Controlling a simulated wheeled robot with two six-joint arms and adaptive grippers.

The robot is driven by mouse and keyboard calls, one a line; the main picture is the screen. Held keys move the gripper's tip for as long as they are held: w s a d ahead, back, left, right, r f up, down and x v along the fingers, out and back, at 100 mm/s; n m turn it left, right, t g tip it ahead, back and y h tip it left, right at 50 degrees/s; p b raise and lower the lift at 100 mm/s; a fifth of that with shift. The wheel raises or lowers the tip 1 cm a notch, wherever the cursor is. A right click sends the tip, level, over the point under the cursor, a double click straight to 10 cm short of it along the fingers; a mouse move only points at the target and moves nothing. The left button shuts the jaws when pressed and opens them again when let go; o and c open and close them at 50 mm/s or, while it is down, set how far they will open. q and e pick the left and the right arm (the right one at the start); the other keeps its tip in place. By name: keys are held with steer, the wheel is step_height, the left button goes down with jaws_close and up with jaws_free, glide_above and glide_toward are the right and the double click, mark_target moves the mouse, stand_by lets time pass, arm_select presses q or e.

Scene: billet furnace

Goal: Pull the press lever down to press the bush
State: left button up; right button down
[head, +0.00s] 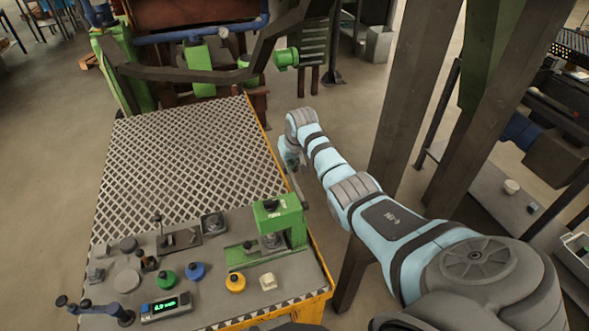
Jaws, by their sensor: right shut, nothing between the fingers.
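The green press (279,217) stands at the right edge of the bench top, with a grey ram area under its head. A thin dark lever (298,190) rises at the right side of the press head. My right gripper (293,165) is at the end of the light-blue arm, just above and behind the press, close to the lever's upper end. It is shut with nothing in it; I cannot tell whether it touches the lever. The bush is too small or hidden to make out. My left gripper is not in view.
The bench has a mesh plate (185,150) behind the controls. A green knob (166,279), blue knob (195,271), yellow knob (235,282) and a digital display (166,306) sit at the front.

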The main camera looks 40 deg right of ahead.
steer(key=shift+f, duration=0.45)
steer(key=shift+w+f+b, duration=0.1)
steer(key=shift+f+b, duration=0.15)
steer(key=shift+b, duration=0.05)
steer(key=shift+f+b, duration=0.45)
steer(key=shift+f, duration=0.35)
stand_by(0.9)
steer(key=shift+f, duration=0.15)
